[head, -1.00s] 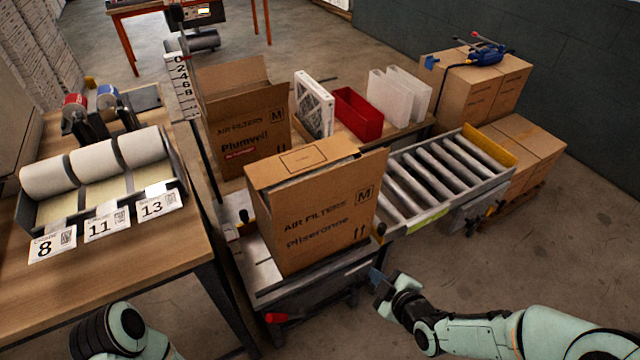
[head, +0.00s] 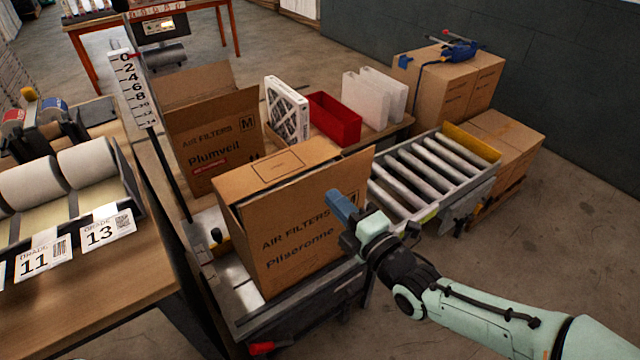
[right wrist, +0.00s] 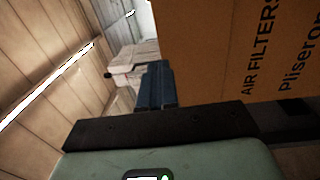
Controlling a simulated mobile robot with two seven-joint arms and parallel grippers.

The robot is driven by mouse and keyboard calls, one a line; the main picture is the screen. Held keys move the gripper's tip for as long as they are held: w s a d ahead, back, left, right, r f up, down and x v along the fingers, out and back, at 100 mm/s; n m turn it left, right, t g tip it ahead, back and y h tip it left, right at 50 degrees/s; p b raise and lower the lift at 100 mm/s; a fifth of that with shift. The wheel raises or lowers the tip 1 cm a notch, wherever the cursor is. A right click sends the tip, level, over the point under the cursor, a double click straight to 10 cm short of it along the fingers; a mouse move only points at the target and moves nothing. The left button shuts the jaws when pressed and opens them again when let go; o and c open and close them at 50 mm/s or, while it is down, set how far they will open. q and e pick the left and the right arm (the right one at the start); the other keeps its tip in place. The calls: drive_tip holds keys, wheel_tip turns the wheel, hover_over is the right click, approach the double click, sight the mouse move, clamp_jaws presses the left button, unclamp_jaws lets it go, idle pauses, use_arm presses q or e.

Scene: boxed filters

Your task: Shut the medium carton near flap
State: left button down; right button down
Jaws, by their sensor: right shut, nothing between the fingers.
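The medium carton (head: 290,240), brown and printed "AIR FILTERS Pliseronne", stands on the scale platform. Its top (head: 280,165) is covered by a flap with a printed rectangle. The near flap (head: 300,193) appears to stand up, in line with the printed near wall, with a dark gap behind its edge. My right gripper (head: 340,205) is shut and empty, its blue fingers in front of the carton's near side toward the right; contact cannot be told. In the right wrist view the blue fingers (right wrist: 155,85) point beside the printed carton wall (right wrist: 225,55). My left gripper is out of view.
An open Plumveil carton (head: 215,145) stands behind, with a filter (head: 287,110), a red bin (head: 334,120) and white bins (head: 375,100). A roller conveyor (head: 430,175) lies right. A bench (head: 100,290) with label rolls is left. A tall ruler post (head: 135,90) rises behind the carton.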

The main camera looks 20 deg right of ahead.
sight(311, 175)
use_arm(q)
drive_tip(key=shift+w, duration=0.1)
use_arm(e)
drive_tip(key=x, duration=0.5)
drive_tip(key=shift+w+a, duration=0.1)
drive_tip(key=shift+w, duration=0.25)
